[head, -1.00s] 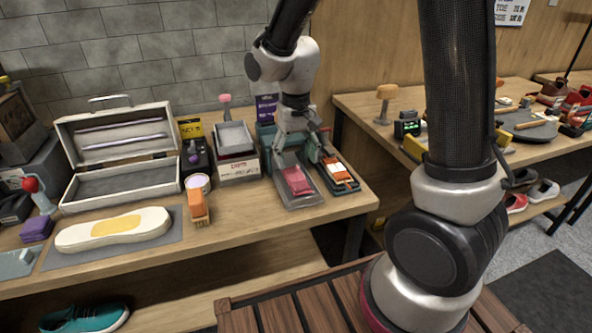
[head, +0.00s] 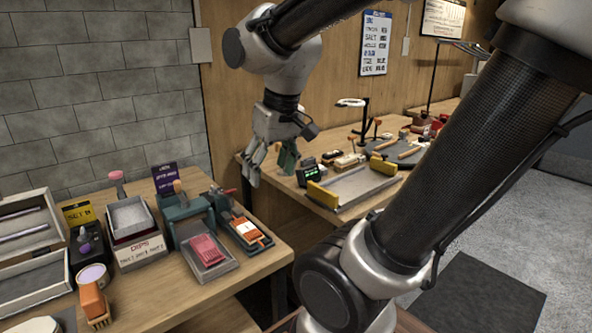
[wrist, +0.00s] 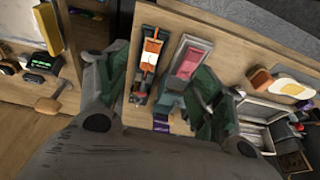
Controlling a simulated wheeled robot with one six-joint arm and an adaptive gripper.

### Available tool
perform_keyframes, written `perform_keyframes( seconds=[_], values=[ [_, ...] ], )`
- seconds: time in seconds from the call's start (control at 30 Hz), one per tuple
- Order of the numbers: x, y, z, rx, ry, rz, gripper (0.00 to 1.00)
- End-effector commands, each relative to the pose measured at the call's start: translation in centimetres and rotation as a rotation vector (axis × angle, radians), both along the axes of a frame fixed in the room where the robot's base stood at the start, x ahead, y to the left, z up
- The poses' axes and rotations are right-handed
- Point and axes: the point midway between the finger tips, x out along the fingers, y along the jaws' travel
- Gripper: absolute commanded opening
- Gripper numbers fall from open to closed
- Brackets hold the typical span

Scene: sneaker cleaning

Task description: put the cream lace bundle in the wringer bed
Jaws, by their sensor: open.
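The teal wringer (head: 186,222) stands on the near bench, with a wooden knob on top. Its grey bed (head: 217,271) extends from its front and holds a pink ribbed bundle (head: 207,250). The wrist view also shows the pink bundle (wrist: 188,62) in the bed. I cannot make out a bundle that is surely the cream laces. My gripper (head: 268,170) is open and empty, raised above the gap between the two benches, right of the wringer. In the wrist view its green-padded fingers (wrist: 157,92) are wide apart with nothing between them.
A teal tray with an orange-and-white piece (head: 245,230) sits right of the wringer. A grey box (head: 131,218) and an orange brush (head: 94,303) stand left. The right bench holds a green-lit device (head: 310,173), tan blocks (head: 347,162) and a yellow-ended tray (head: 352,188).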

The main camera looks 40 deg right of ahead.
Motion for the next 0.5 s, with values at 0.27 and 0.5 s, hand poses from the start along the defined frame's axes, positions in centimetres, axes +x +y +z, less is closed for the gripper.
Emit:
perform_keyframes(
  seconds=[0.27,0.5],
  values=[
    [-5.8,-2.6,0.8,-0.025,-0.104,-0.007,0.67],
    [-6.0,-2.7,0.7,-0.027,-0.107,-0.005,0.67]
  ],
)
